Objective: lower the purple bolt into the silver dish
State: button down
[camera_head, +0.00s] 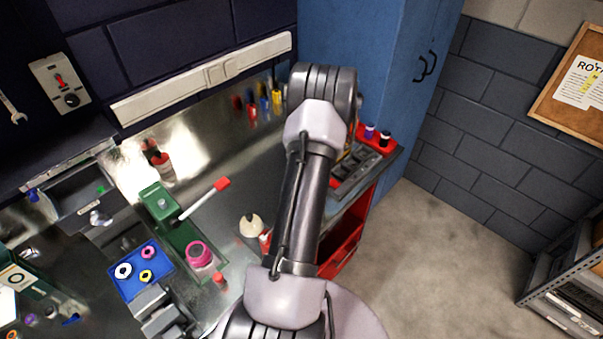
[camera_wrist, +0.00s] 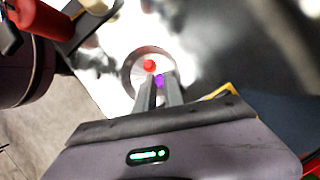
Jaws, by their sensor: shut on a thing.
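In the wrist view my gripper (camera_wrist: 160,82) points at the round silver dish (camera_wrist: 127,78). Its two fingers are close together, shut on the purple bolt (camera_wrist: 159,80), of which only a small part shows between and beyond the fingertips. The bolt appears over the dish's inner area, towards its near right side. I cannot tell how high it is above the dish floor. A small round red piece (camera_wrist: 150,66) shows inside the dish, just beyond the fingertips. In the head view my arm hides the gripper and the bolt, and I cannot make out the dish.
In the head view, a blue tray (camera_head: 127,289) with coloured rings, a green vise-like block (camera_head: 160,202) and a pink jar (camera_head: 200,255) stand on the bench to the left. A red rack (camera_head: 378,142) is at the right end, near a blue cabinet (camera_head: 385,60).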

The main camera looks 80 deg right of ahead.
jog(key=shift+f+b, duration=0.55)
jog(key=shift+f, duration=0.35)
dwell(0.4)
jog(key=c, duration=1.4)
grip_release()
